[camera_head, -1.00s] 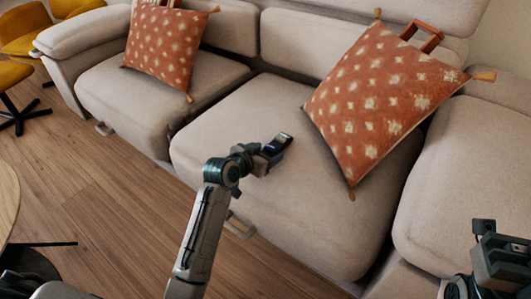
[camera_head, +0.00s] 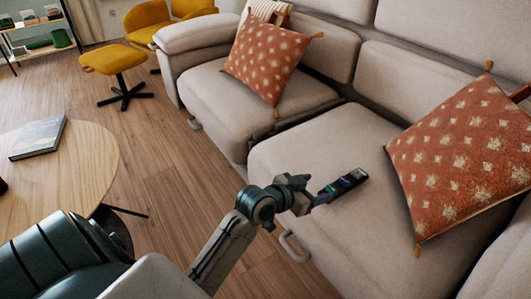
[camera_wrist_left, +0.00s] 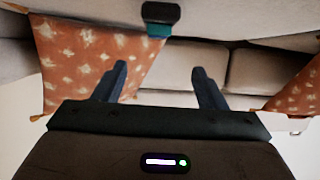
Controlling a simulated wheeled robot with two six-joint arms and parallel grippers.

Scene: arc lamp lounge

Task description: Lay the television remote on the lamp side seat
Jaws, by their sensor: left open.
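The remote (camera_head: 345,184) looks like a slim dark bar with small coloured lights, over the middle sofa seat (camera_head: 320,140). I cannot tell whether it touches the cushion. My left gripper (camera_head: 309,199) is just left of it, reaching in from the seat's front side; its fingers are hard to make out there. In the left wrist view my left gripper (camera_wrist_left: 160,75) has its two dark fingers apart with nothing between them. A dark block with a teal edge (camera_wrist_left: 161,16), probably the remote, shows at the top centre. My right gripper is out of view. No lamp shows.
A patterned orange cushion (camera_head: 462,160) leans on the right; another cushion (camera_head: 268,62) is on the left seat (camera_head: 220,105). A round table (camera_head: 85,165) with a book (camera_head: 38,138) stands left. A yellow stool (camera_head: 110,60) stands behind. Wood floor lies between.

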